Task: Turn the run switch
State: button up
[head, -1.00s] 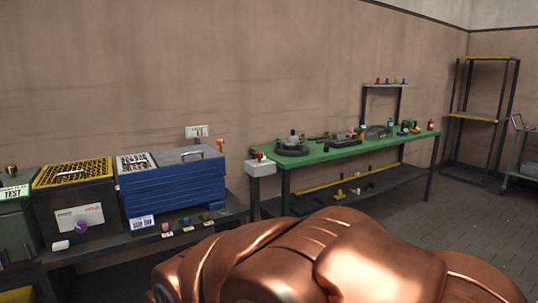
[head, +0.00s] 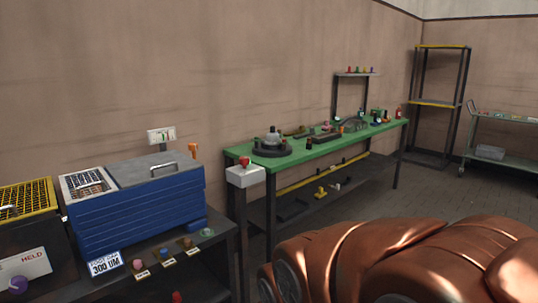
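No control in view carries a readable run label, so I cannot tell which one is the run switch. A purple knob (head: 18,284) sits on the front of the dark box with the yellow grid top, at the lower left. A white box (head: 245,177) with a red button (head: 244,162) stands on a dark post near the green bench. An orange upright part (head: 193,150) rises behind the blue machine (head: 140,215). My copper-coloured arm fills the lower right. My gripper does not show.
Several coloured knobs with small tags line the dark table (head: 190,262) in front of the blue machine. A green bench (head: 320,146) with parts on it runs along the wall. A rack (head: 440,104) and a trolley (head: 500,150) stand at right. Grey floor (head: 430,195) lies open before them.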

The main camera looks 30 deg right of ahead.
aim_at(244, 160)
jog(key=u, duration=0.1)
jog(key=i, duration=0.95)
jog(key=u, duration=0.5)
